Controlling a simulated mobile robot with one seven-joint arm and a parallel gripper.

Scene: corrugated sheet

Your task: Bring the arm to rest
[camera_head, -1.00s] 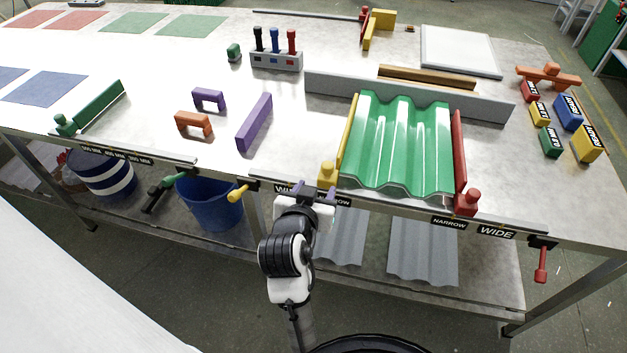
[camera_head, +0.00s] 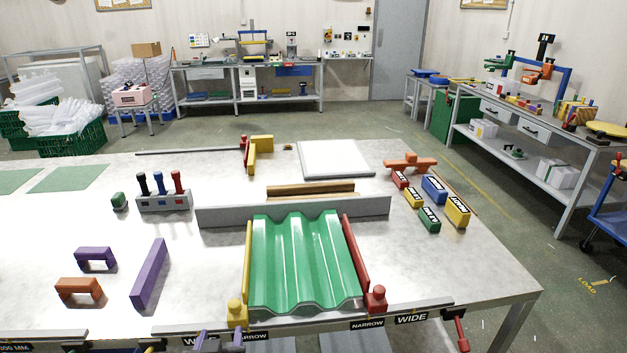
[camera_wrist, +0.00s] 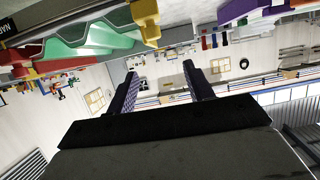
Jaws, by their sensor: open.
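My gripper (camera_wrist: 158,85) is open and empty in the wrist view, its two dark fingers apart with nothing between them. In the head view only the tips of my gripper (camera_head: 220,342) show at the bottom edge, in front of the table's front edge; the rest of the arm is out of frame. The green corrugated sheet (camera_head: 303,262) lies on the table between a yellow side guide (camera_head: 248,270) and a red side guide (camera_head: 355,255). The sheet also shows in the upper left of the wrist view (camera_wrist: 90,42), apart from the fingers.
A grey upright bar (camera_head: 295,211) stands behind the sheet. A purple bar (camera_head: 149,273) and orange (camera_head: 79,289) and purple (camera_head: 95,257) bridge pieces lie to the left. Coloured labelled blocks (camera_head: 457,212) sit at the right. Clamp handles (camera_head: 461,332) hang at the table's front edge.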

